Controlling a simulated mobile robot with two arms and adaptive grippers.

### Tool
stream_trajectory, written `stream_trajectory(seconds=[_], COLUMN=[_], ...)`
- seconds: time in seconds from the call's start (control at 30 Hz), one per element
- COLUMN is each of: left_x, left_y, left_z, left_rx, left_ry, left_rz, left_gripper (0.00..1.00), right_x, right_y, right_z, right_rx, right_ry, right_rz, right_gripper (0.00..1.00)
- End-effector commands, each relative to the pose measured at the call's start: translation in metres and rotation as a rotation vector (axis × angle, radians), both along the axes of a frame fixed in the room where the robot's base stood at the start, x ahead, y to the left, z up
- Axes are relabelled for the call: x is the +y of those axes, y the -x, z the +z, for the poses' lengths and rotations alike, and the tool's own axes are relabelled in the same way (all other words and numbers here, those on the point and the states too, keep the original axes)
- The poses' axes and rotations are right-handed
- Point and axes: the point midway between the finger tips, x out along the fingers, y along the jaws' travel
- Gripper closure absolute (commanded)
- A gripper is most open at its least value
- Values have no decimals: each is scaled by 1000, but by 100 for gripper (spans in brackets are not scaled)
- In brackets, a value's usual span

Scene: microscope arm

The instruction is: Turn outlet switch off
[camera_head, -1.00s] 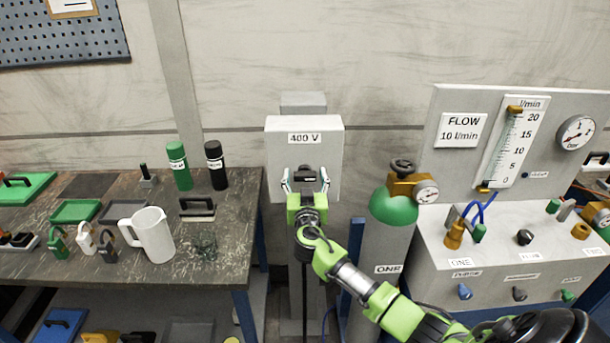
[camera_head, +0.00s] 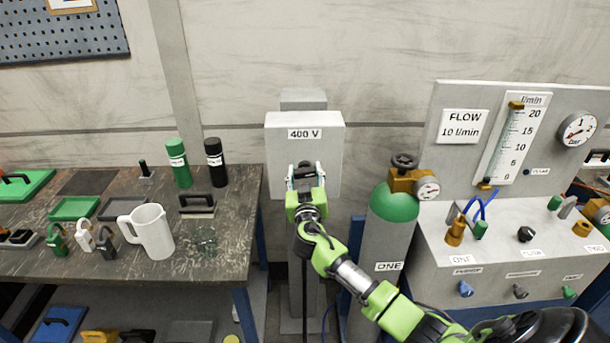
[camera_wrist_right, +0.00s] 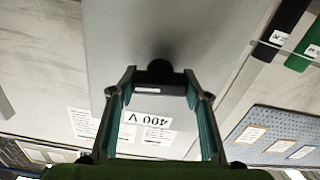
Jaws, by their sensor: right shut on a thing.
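The outlet box (camera_head: 328,152) is a grey box labelled 400 V on a post against the wall. Its black switch handle (camera_head: 304,168) is on the front, below the label. The handle also shows in the right wrist view (camera_wrist_right: 158,82), with a dark round part behind it. My right gripper (camera_head: 305,172) is at the box front, its fingers on either side of the handle; in the right wrist view its fingertips (camera_wrist_right: 161,78) are shut on the handle. The fingers partly hide the handle in the head view. My left gripper is not in view.
A gas cylinder (camera_head: 392,235) with a green top and brass valve stands close right of the box. The flow panel (camera_head: 530,225) is further right. A workbench (camera_head: 100,240) with a jug (camera_head: 152,232), padlocks and bottles (camera_head: 216,163) is at left.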

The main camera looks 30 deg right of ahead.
Motion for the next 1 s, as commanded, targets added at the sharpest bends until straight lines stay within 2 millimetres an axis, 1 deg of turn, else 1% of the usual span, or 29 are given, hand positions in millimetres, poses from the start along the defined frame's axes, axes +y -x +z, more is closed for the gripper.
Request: stream_trajectory(seconds=[0.03, 0.1, 0.4, 0.7, 1.0], left_x=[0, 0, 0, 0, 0], left_y=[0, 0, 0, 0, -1], left_z=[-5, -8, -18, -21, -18], left_rx=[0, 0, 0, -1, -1], left_ry=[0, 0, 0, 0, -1], left_rz=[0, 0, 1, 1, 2], left_gripper=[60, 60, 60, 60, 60], right_x=[0, 1, 1, 1, 2], right_y=[0, 0, 0, -1, -1], right_z=[-3, -2, -2, -1, 0], right_rx=[17, 47, 196, 345, 495], right_ry=[30, 79, 320, 564, 807], right_rz=[-1, 0, -1, -1, 0], right_gripper=[77, 77, 77, 77, 77])
